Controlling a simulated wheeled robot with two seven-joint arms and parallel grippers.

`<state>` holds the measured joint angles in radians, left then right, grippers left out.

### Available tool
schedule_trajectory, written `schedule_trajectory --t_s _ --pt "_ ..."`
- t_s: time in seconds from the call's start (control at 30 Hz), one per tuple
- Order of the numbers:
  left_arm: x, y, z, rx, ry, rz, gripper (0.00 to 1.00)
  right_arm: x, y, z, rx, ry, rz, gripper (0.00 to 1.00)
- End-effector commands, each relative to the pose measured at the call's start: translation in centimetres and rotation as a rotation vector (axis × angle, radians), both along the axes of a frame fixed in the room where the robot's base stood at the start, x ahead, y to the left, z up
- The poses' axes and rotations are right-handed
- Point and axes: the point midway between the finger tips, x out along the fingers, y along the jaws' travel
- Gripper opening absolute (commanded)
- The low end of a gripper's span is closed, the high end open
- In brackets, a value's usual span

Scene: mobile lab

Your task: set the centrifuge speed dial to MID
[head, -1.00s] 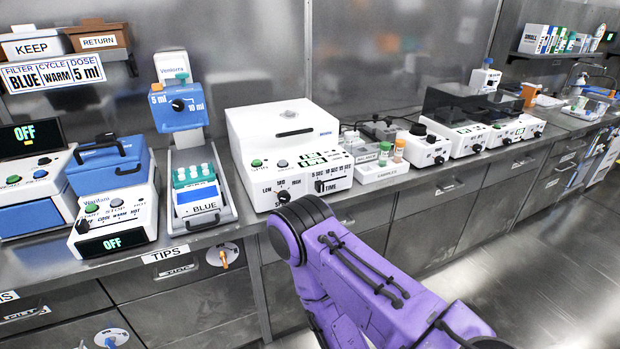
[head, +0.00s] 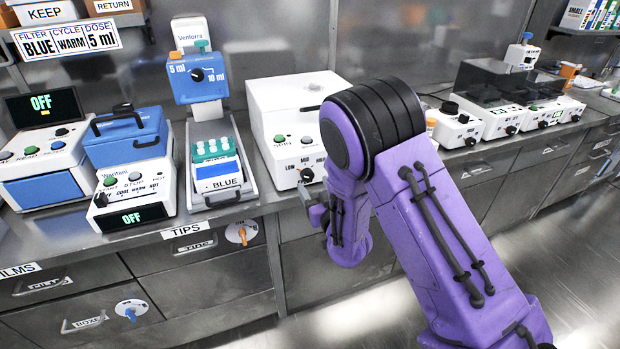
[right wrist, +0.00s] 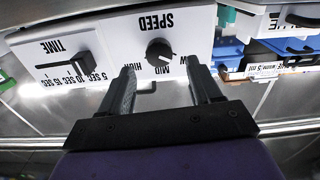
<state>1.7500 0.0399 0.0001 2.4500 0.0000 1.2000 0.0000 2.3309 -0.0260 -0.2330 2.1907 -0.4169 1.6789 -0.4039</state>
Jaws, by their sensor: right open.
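The centrifuge (head: 285,100) is the white box on the bench, partly hidden behind my right arm in the head view. Its black speed dial (head: 306,175) shows low on the front. In the right wrist view, which is upside down, the speed dial (right wrist: 160,52) sits under the word SPEED, with LOW, MID and HIGH around it. Its pale pointer mark seems to lean to the LOW side of MID; the exact setting is hard to tell. My right gripper (right wrist: 161,70) is open and empty, its fingers on either side of the dial's line, apparently short of it.
The TIME slider (right wrist: 75,68) is beside the dial on the same panel. A pipette stand with a green tip rack (head: 212,149) and the blue-lidded Waritann device (head: 127,150) stand left of the centrifuge. Drawers with handles (head: 190,246) line the bench front.

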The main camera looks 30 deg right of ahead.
Motion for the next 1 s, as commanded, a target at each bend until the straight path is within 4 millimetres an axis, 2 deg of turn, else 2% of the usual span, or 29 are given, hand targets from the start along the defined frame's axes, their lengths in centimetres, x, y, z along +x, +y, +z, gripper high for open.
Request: schedule_trajectory --t_s 0.1,0.2,0.5,0.53,0.7,1.0 --pt "0.0 0.0 0.5 0.000 0.000 0.000 0.43 2.1 -0.5 0.1 0.002 0.001 0.000 0.63" --pt "0.0 0.0 0.7 0.000 0.000 0.000 0.43 3.2 -0.8 0.0 0.002 0.001 0.000 0.63" --pt "0.0 0.0 0.7 0.000 0.000 0.000 0.43 3.7 -0.9 -0.1 0.001 0.002 0.000 0.63" --pt "0.0 0.0 0.7 0.000 0.000 0.000 0.43 3.7 -0.9 -0.1 0.001 0.002 0.000 0.60" --pt "0.0 0.0 0.7 0.000 0.000 0.000 0.43 3.7 -0.9 -0.1 0.001 0.002 0.000 0.07" --pt "0.0 0.0 0.7 0.000 0.000 0.000 0.43 3.7 -0.8 -0.1 0.025 -0.003 0.001 0.07"
